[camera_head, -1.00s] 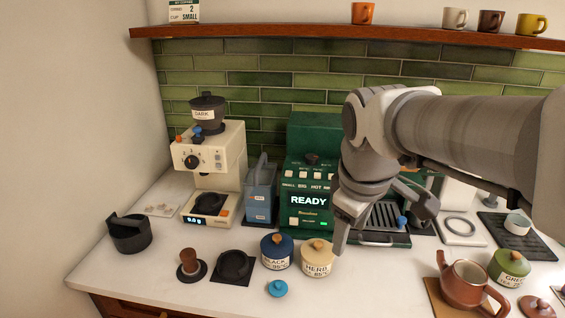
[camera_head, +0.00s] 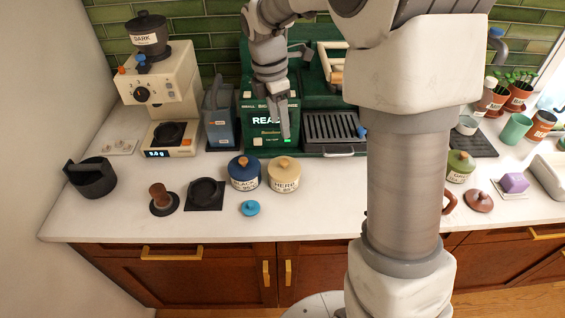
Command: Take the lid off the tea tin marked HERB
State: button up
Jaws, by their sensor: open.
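The HERB tea tin (camera_head: 283,180) is cream coloured and stands upright on the counter, right beside the blue BLACK tin. Its lid, with a small wooden knob (camera_head: 284,162), is on it. My gripper (camera_head: 285,133) is open and empty. In the picture it is just above the tin, in front of the green machine, pointing down. The gap between the fingertips and the lid knob is hard to judge from this view.
The blue BLACK tin (camera_head: 244,173) stands close on the left. A small blue lid-like piece (camera_head: 250,208) lies in front. The green machine (camera_head: 268,125) stands behind. A black square tray (camera_head: 205,194) is to the left. My arm hides part of the counter on the right.

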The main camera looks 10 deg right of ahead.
aim_at(284, 161)
jog(key=f, duration=0.4)
jog(key=d+f, duration=0.1)
jog(key=f, duration=0.8)
jog(key=shift+w+d+f, duration=0.15)
jog(key=shift+w, duration=0.2)
grip_shut()
